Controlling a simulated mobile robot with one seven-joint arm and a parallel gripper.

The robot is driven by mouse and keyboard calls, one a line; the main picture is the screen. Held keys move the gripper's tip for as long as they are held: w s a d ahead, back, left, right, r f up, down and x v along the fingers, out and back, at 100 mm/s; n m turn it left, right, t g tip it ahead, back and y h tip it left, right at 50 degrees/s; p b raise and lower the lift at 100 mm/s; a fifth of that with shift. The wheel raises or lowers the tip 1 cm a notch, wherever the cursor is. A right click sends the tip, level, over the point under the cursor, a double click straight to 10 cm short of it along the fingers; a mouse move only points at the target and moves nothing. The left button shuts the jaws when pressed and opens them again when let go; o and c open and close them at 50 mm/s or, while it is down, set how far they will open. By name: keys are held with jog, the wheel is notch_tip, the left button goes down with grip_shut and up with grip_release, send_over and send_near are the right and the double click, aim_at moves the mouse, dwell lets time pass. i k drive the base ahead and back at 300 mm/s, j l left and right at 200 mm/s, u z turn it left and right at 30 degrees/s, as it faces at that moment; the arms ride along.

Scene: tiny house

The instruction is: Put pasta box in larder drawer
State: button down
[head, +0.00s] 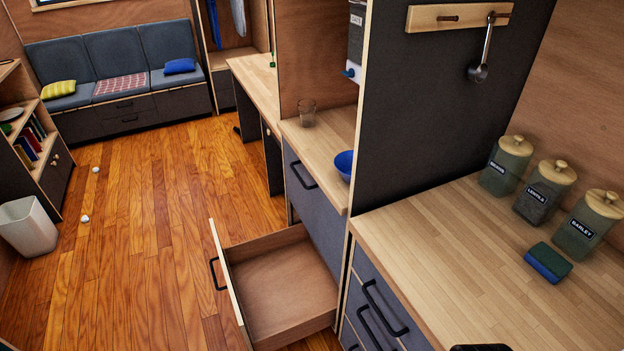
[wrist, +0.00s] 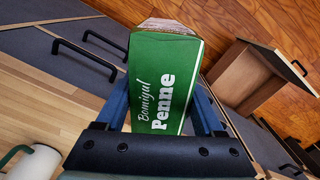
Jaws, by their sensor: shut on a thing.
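A green pasta box (wrist: 160,85) labelled "Penne" is in my gripper (wrist: 163,120) in the wrist view. The two blue fingers are shut on its sides. The open larder drawer (head: 280,283) is pulled out low in the middle of the head view, and its visible floor is empty. The drawer also shows at the upper right of the wrist view (wrist: 243,76), beyond the box and apart from it. In the head view only a dark part of my arm shows at the bottom edge; the box is not visible there.
The wooden counter (head: 440,230) holds jars (head: 545,190) and a green-blue sponge (head: 548,262). A tall dark panel (head: 440,110) stands between this counter and the shelf with a blue bowl (head: 344,163) and a glass (head: 307,113). The floor left of the drawer is mostly clear.

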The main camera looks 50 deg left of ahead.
aim_at(272, 306)
jog(key=i+j+u, duration=0.25)
jog(key=j+u, duration=0.15)
jog(key=j, duration=0.25)
jog(key=i+j+u, duration=0.35)
jog(key=j, duration=0.25)
jog(key=i+j+u, duration=0.4)
jog(key=j, duration=0.1)
